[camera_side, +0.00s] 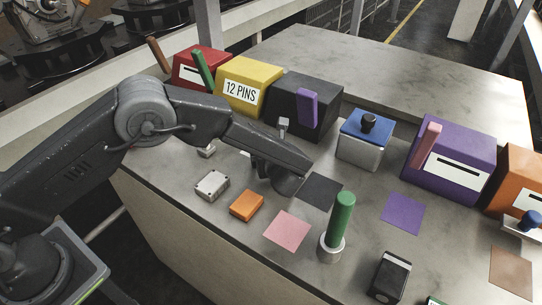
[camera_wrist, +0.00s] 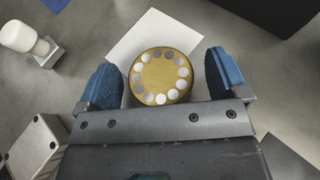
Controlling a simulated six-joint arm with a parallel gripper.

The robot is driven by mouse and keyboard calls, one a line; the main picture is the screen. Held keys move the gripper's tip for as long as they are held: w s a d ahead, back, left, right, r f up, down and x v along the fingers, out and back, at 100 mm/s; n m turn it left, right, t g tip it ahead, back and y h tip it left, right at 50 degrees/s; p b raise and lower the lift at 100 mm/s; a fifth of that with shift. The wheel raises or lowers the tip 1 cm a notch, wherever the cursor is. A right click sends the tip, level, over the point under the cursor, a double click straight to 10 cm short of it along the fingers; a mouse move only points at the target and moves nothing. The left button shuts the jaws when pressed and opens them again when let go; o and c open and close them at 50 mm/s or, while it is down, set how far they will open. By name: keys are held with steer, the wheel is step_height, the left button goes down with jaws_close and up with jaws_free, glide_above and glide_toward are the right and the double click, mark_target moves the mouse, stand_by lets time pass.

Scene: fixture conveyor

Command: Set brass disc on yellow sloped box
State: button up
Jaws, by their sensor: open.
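The brass disc (camera_wrist: 158,80), a round gold piece with a ring of pale dots on its top, lies on the table between my fingers in the wrist view. My gripper (camera_wrist: 165,79) is open, with a blue-padded finger on either side and small gaps to the disc. In the side view, my gripper (camera_side: 262,165) is low over the table, in front of the dark box, and the disc is hidden. The yellow sloped box (camera_side: 260,73), labelled "12 PINS", stands at the back left, with a green upright piece at its left edge.
A red box (camera_side: 205,60) and a dark box with a purple upright (camera_side: 325,95) flank the yellow one. A grey metal block (camera_side: 212,185), orange block (camera_side: 246,205) and green cylinder (camera_side: 342,215) stand nearby. A white square (camera_wrist: 150,32) lies beside the disc.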

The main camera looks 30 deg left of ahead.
steer(key=shift+w+a+f, duration=0.1)
steer(key=shift+w+a, duration=0.05)
steer(key=shift+w, duration=0.05)
steer(key=c, duration=1.2)
steer(key=shift+r, duration=0.2)
